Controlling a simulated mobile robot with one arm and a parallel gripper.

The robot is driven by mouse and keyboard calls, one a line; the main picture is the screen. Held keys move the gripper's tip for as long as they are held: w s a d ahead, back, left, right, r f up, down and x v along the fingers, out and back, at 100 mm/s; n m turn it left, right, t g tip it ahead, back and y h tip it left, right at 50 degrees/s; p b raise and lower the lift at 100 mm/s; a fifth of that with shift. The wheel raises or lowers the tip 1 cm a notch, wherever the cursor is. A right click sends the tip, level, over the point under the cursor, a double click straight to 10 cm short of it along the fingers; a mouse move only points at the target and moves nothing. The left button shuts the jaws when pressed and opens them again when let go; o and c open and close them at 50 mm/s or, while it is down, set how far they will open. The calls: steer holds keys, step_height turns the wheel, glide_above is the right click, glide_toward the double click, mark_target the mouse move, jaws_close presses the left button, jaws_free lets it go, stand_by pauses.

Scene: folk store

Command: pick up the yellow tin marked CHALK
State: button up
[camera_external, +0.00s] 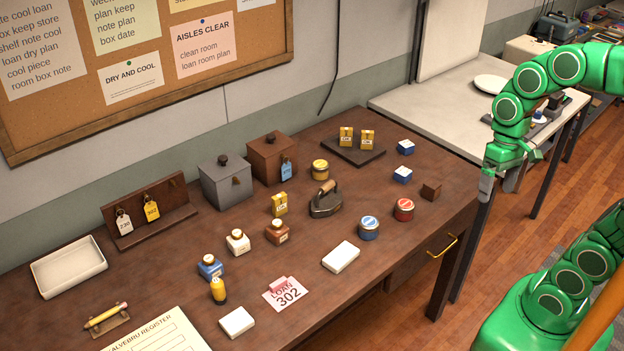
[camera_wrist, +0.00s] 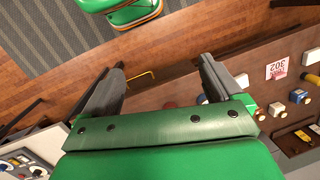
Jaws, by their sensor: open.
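A round yellow tin (camera_external: 320,170) stands upright towards the back of the brown wooden table, behind the flat iron (camera_external: 326,201). Its label is too small to read. A blue tin (camera_external: 369,229) and a red tin (camera_external: 404,210) of similar shape stand nearer the front edge. My gripper (camera_external: 490,185) is raised beyond the table's right end, well apart from the yellow tin. In the wrist view my gripper (camera_wrist: 158,78) has its two fingers spread, with nothing between them. I cannot make out the yellow tin in the wrist view.
Small yellow boxes stand on a dark board (camera_external: 345,152) and beside the iron. A brown chest (camera_external: 272,158) and a grey box (camera_external: 226,181) are left of the yellow tin.

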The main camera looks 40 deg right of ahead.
steer(key=w+a+r+m+y, duration=0.1)
steer(key=w+a+m+y, duration=0.15)
steer(key=w, duration=0.55)
steer(key=w+a+r+m+y, duration=0.15)
steer(key=w+a, duration=0.25)
steer(key=w, duration=0.4)
steer(key=w+d+m+t+y, duration=0.1)
steer(key=w+m+t+y, duration=0.7)
steer(key=w, duration=1.9)
steer(key=w+d+f+m+h, duration=0.1)
steer(key=w+d+f+m, duration=0.1)
steer(key=w+d+m, duration=0.4)
steer(key=w+d+f+m, duration=0.2)
steer(key=w+f+m, duration=0.1)
steer(key=w, duration=0.5)
glide_toward(315, 169)
steer(key=w, duration=0.1)
steer(key=w+f, duration=0.1)
steer(key=shift+w+a+f+g+h, duration=0.15)
steer(key=shift+w+a+g+h, duration=0.15)
steer(key=shift+w+g, duration=0.1)
steer(key=shift+w+a+f, duration=0.1)
steer(key=shift+a+f, duration=0.2)
steer(key=shift+f, duration=0.1)
steer(key=shift+x, duration=3.55)
steer(key=shift+c, duration=0.4)
